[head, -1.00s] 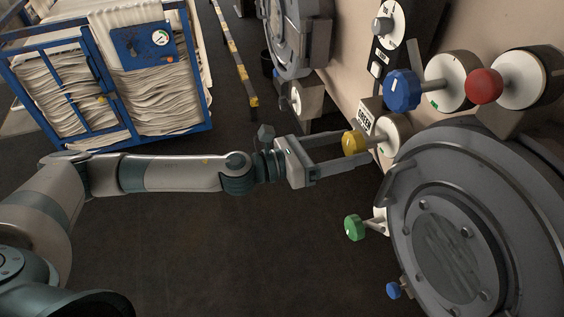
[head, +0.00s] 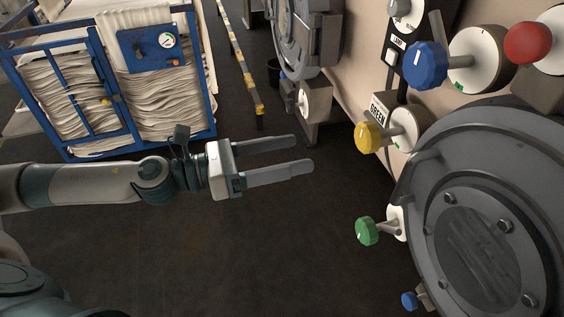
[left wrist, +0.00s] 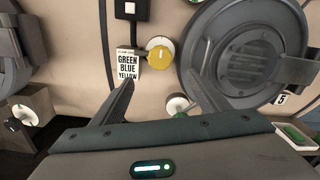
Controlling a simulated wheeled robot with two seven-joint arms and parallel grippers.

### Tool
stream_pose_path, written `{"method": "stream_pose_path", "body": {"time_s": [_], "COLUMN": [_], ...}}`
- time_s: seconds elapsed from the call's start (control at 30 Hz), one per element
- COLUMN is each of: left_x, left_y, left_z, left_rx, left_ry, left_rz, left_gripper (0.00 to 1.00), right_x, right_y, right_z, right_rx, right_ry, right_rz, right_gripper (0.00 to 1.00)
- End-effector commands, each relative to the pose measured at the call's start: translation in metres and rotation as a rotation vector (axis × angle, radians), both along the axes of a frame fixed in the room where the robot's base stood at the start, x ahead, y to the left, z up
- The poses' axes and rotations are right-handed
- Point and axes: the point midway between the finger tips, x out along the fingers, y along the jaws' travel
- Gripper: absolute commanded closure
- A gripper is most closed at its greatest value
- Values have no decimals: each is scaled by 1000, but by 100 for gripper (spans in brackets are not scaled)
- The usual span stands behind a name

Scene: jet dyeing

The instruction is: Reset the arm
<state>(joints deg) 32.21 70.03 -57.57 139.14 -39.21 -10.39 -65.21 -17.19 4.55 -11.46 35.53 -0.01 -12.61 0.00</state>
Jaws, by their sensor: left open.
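My left gripper (head: 303,154) is open and empty, held out over the dark floor, apart from the machine. Its fingers point right toward the yellow knob (head: 369,137), with a clear gap between. In the left wrist view the two fingers (left wrist: 162,92) stand apart, and the yellow knob (left wrist: 160,53) shows beyond them. The green knob (head: 367,231) sits lower on the machine and is mostly hidden in the left wrist view. My right gripper is not in view.
A blue knob (head: 425,66) and a red knob (head: 527,42) stick out at the upper right. The round grey machine door (head: 470,215) fills the right side. A blue cart (head: 130,122) of folded white fabric stands at the left. The floor (head: 250,240) below the arm is clear.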

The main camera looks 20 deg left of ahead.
Motion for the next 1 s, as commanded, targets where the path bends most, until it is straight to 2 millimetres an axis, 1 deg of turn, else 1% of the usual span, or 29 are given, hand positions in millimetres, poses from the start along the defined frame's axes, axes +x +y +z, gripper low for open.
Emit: {"method": "stream_pose_path", "body": {"time_s": [0.03,0.13,0.77,0.87,0.97,1.0], "left_x": [-2,-5,-4,6,27,38], "left_y": [3,5,7,10,16,20], "left_z": [-3,-1,-1,-8,-23,-32], "left_rx": [2,0,-3,-20,-60,-84], "left_ry": [0,0,7,33,89,122], "left_rz": [0,-2,2,21,59,81], "left_gripper": [31,31,31,31,31,31], "right_x": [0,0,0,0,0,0], "right_y": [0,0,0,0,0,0], "right_z": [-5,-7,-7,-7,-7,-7], "right_rx": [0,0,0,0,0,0], "right_ry": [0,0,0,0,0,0], "right_rz": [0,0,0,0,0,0], "right_gripper": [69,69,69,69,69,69]}}
